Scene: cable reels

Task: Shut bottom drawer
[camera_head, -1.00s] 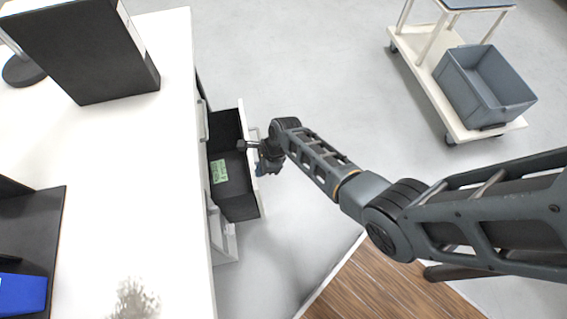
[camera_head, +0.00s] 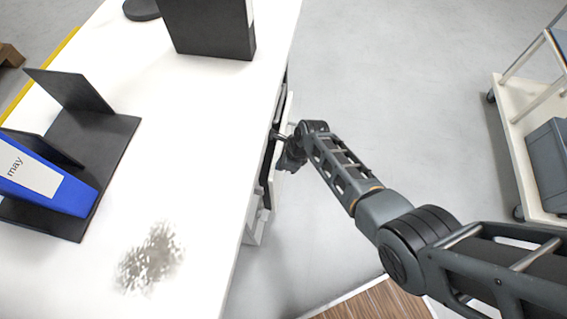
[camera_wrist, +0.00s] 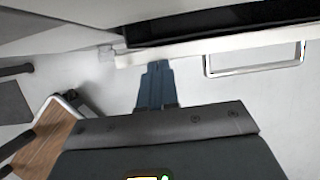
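A white drawer with a dark inside (camera_wrist: 225,22) stands partly out from under the white desk. In the head view its front (camera_head: 286,108) shows as a narrow strip beside the desk edge, with most of the inside hidden by the desktop. In the wrist view the pale front edge (camera_wrist: 200,49) runs across the top, with a bar handle (camera_wrist: 255,68) at the right. My gripper (camera_head: 284,150) is at the drawer front. Its fingers (camera_wrist: 155,66) are together and empty, with the tips close to the front edge; contact is unclear.
The desktop (camera_head: 200,140) carries a dark box (camera_head: 210,25) and a black stand (camera_head: 105,135) with a blue binder (camera_head: 50,185). A trolley (camera_head: 525,160) with a grey bin (camera_head: 550,165) stands at the right.

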